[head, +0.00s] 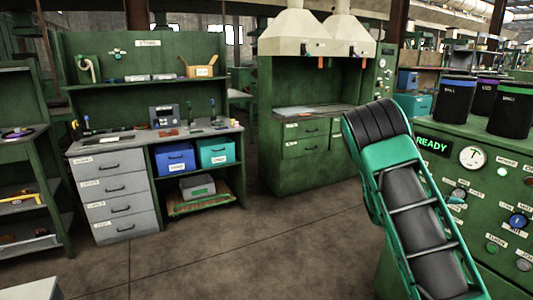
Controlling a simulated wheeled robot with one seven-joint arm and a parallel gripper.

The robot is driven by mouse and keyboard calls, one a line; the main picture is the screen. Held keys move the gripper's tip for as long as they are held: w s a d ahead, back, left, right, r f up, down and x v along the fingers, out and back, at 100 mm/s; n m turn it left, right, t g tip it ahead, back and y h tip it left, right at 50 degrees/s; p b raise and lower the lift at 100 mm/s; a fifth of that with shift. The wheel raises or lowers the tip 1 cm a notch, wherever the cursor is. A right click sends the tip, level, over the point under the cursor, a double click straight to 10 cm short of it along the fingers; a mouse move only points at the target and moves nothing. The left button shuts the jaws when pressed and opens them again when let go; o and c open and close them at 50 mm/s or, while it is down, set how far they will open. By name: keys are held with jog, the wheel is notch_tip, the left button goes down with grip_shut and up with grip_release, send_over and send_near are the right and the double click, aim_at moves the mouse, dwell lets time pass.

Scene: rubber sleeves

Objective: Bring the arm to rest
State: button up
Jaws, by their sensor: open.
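My arm (425,220) shows at the right of the head view, as a green link with dark panels. It rises from the bottom edge to a black ribbed joint (377,120). My gripper is not in view, and no held thing shows. The upper part of the arm stands in front of the green machine and hides part of its left side.
At right, a green machine (415,165) carries a READY display, a gauge, knobs and dark canisters (455,95). A workbench (140,145) with grey drawers stands at left. A hooded green cabinet (305,160) stands behind. The middle floor (250,250) is clear.

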jog(key=s+a+m+g+y, duration=0.2)
jog(key=s+m+y, duration=0.1)
jog(key=s, duration=0.5)
jog(key=s+a+m+g+y, duration=0.1)
jog(key=s+a+m+y, duration=0.2)
jog(key=s, duration=0.5)
jog(key=s+a+r+m+y, duration=0.1)
jog(key=s+a+y, duration=0.3)
jog(key=s+a, duration=0.7)
jog(key=s+a+r+m+y, duration=0.1)
jog(key=s+a+r+y, duration=0.3)
jog(key=s+a, duration=0.7)
jog(key=shift+s+a+r+m+g+y, duration=0.3)
jog(key=shift+s+r+m+y, duration=0.1)
jog(key=shift+s+y, duration=0.1)
jog(key=shift+w, duration=0.1)
jog(key=shift+w+f, duration=0.3)
jog(key=shift+w, duration=0.3)
